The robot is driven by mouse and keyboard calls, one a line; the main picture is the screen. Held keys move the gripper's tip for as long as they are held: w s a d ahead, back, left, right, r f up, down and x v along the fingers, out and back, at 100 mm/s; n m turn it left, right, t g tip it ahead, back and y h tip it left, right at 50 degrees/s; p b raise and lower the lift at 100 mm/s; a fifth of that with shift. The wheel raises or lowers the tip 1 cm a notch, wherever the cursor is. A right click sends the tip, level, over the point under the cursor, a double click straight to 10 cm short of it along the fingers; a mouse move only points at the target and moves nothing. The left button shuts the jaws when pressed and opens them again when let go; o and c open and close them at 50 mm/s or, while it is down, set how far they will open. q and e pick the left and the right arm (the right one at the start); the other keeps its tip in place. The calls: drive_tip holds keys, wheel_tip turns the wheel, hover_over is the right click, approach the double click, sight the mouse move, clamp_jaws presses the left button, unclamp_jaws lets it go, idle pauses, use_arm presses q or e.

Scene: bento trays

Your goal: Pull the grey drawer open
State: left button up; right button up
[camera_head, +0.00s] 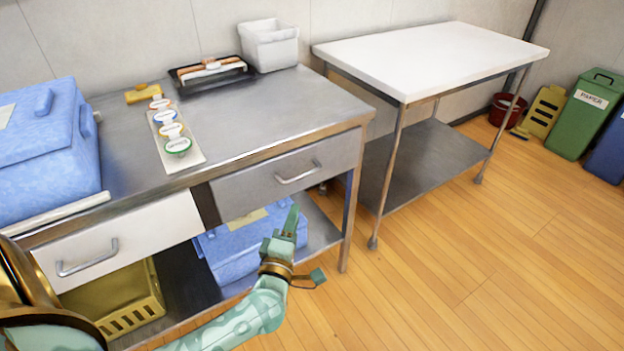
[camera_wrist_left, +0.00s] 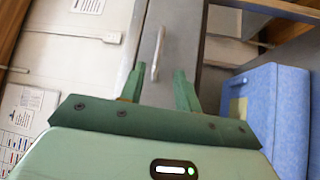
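The grey drawer (camera_head: 250,187) is under the right part of the steel counter, and its front looks flush with the counter's frame. Its metal bar handle (camera_head: 298,174) shows on the front, and the handle also shows in the left wrist view (camera_wrist_left: 157,54). My left gripper (camera_head: 289,217) is below and in front of the handle in the head view. In the left wrist view its two green fingers (camera_wrist_left: 158,75) are apart and empty, with the handle beyond the tips, roughly lined up with the gap. My right gripper is in neither view.
A white drawer (camera_head: 130,235) is to the left. Blue boxes stand on the counter (camera_head: 38,145) and on the shelf below (camera_head: 235,250). A yellow crate (camera_head: 125,300) is at lower left. A white-topped table (camera_head: 430,55) stands to the right. The wooden floor (camera_head: 440,285) in front is clear.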

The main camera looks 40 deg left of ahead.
sight(308, 174)
use_arm(q)
drive_tip(key=b+x, duration=0.3)
drive_tip(key=x, duration=1.1)
drive_tip(key=shift+w+a+f+b, duration=0.1)
drive_tip(key=shift+b, duration=0.25)
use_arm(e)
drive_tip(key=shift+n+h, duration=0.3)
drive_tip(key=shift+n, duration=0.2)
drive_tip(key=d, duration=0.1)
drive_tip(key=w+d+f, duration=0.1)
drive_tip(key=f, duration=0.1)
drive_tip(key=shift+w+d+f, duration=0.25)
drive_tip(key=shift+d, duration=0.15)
use_arm(q)
clamp_jaws()
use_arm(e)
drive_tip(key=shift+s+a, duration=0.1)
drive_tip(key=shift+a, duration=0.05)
